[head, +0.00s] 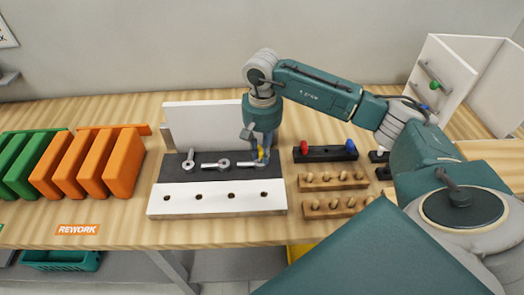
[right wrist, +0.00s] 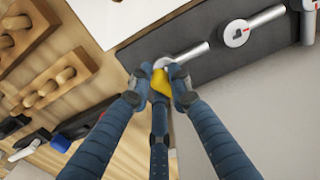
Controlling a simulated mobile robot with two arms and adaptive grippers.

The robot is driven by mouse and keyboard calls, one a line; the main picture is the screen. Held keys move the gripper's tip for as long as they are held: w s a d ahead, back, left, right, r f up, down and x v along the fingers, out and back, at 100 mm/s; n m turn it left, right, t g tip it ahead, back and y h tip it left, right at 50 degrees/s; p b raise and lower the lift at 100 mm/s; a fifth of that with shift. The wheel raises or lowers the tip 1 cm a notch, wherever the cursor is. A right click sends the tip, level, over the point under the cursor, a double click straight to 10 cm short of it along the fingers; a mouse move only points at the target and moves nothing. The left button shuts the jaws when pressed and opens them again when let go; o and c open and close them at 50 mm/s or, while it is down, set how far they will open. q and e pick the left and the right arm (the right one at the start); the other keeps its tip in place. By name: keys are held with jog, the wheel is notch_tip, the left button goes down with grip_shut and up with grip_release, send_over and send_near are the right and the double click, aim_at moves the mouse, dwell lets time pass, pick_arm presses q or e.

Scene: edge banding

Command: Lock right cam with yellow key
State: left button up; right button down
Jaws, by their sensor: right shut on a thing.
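My right gripper (head: 262,148) reaches down over the right end of the dark strip (head: 172,172) and is shut on the yellow key (right wrist: 160,83). In the right wrist view my gripper (right wrist: 159,74) has its fingertips on both sides of the key. The key's tip is at the right cam (right wrist: 190,56), whose silver lever points away from the key along the strip. The fingers partly hide this cam; I cannot tell how deep the key sits. The middle cam (head: 220,164) and left cam (head: 188,162) stand on the same strip. My left gripper is out of view.
A black holder (head: 325,154) with red and blue keys stands right of the fixture. Two wooden peg racks (head: 333,183) lie in front of it. Orange bins (head: 122,165) and green bins stand at left. A white board with holes (head: 215,205) fronts the strip. An open white cabinet (head: 455,70) is at back right.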

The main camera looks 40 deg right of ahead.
jog(key=shift+f+b, duration=0.4)
jog(key=shift+r, duration=0.1)
dwell(0.4)
jog(key=shift+r+p, duration=1.3)
jog(key=shift+r, duration=1.65)
